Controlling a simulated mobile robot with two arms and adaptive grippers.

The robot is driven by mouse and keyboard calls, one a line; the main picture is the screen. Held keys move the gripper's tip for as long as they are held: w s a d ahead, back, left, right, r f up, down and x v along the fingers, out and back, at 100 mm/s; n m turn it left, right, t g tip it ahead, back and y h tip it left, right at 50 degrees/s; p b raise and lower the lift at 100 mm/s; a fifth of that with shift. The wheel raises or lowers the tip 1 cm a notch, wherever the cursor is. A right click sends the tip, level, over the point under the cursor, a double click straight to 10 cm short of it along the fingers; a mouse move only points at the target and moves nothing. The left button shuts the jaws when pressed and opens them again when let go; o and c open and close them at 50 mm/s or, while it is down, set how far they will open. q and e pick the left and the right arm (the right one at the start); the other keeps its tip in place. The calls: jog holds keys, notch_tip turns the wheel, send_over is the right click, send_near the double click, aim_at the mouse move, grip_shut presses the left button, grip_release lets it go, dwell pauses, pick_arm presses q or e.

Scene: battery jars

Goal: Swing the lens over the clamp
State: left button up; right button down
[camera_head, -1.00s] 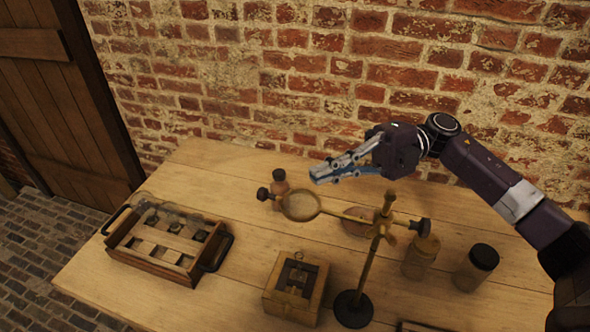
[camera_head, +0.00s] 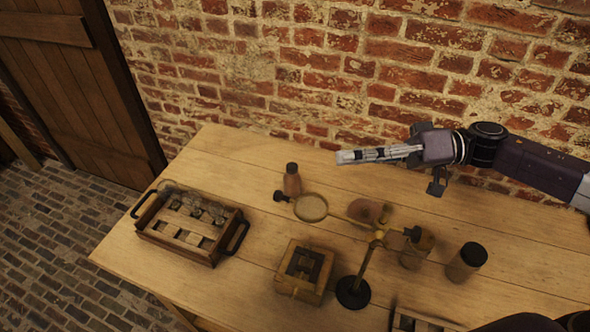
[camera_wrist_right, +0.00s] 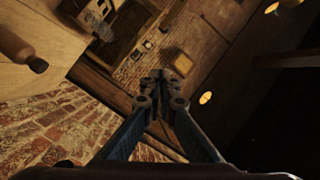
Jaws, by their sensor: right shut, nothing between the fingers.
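The lens (camera_head: 311,208) is a round glass in a brass ring on a horizontal arm, with a dark knob at its left end. The arm joins an upright brass stand (camera_head: 367,262) with a round black base. The clamp may be the square wooden block with a dark metal frame (camera_head: 305,270), standing left of the stand base; I cannot tell for sure. The lens hangs behind that block, not over it. My right gripper (camera_head: 345,157) is shut and empty, above and behind the lens, clear of it. In the right wrist view its fingertips (camera_wrist_right: 162,78) meet. My left gripper is not in view.
A wooden tray (camera_head: 176,249) with black handles holds several jars at the left. A dark-capped bottle (camera_head: 292,180) stands behind the lens. A brick wall (camera_head: 330,80) rises behind the table (camera_head: 230,165).

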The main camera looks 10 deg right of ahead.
jog(key=a+f+m+p, duration=0.2)
jog(key=a+f+p, duration=0.1)
jog(key=a, duration=0.7)
jog(key=shift+s+a+t+p, duration=0.3)
jog(key=shift+s+p, duration=0.15)
jog(key=shift+p, duration=0.35)
